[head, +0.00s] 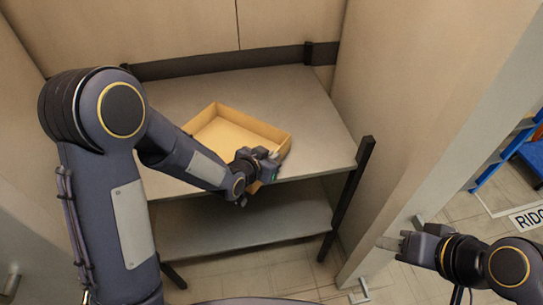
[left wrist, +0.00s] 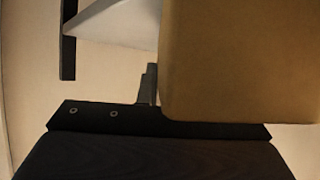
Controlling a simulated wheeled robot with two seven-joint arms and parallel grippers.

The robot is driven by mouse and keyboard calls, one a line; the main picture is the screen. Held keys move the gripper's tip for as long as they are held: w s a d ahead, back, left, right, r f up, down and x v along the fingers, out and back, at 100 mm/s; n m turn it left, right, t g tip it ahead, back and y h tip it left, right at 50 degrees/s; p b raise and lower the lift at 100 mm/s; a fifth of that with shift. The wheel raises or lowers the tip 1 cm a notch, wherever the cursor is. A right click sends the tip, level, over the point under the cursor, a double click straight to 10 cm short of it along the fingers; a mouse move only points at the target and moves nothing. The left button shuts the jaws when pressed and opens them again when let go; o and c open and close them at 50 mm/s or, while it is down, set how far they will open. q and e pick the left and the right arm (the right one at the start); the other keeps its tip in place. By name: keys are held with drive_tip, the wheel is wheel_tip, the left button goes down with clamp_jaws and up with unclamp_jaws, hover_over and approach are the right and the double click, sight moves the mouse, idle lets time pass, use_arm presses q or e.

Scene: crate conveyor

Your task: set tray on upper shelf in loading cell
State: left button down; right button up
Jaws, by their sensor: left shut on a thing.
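The tray (head: 258,126) is a shallow, open, tan box and looks empty. It is over the upper shelf (head: 305,105), near the front edge, and its near corner seems to reach that edge. I cannot tell whether it rests on the shelf or hangs just above it. My left gripper (head: 270,159) is shut on the tray's near right wall. The left wrist view shows the tray wall (left wrist: 240,60) close up beside a finger (left wrist: 148,88). My arm hides part of the tray's near side. My right gripper (head: 392,243) is away at lower right, with no object visible in it; its jaw opening is unclear.
A lower shelf (head: 240,222) lies beneath, bare where visible. Dark posts (head: 346,200) stand at the rack's corners, and a dark rail (head: 220,63) runs along the back. Beige walls (head: 400,110) close in both sides. The upper shelf is clear behind and right of the tray.

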use_arm(q)
drive_tip(key=shift+f+b, duration=0.35)
drive_tip(key=shift+b, duration=0.05)
drive_tip(key=c, duration=1.5)
unclamp_jaws()
drive_tip(key=b+v, duration=0.1)
drive_tip(key=v, duration=0.7)
drive_tip(key=s+a+r+n+g+y, duration=0.2)
drive_tip(key=s+a+r+n, duration=0.25)
drive_tip(key=s+a, duration=0.45)
drive_tip(key=s+a+n+g, duration=0.1)
drive_tip(key=s, duration=0.3)
drive_tip(key=s+a+n+g, duration=0.1)
drive_tip(key=s, duration=0.4)
drive_tip(key=s+a+r+n+g, duration=0.1)
drive_tip(key=s+a, duration=0.1)
drive_tip(key=s, duration=0.2)
drive_tip(key=shift+s+r, duration=0.1)
drive_tip(key=shift+s, duration=0.1)
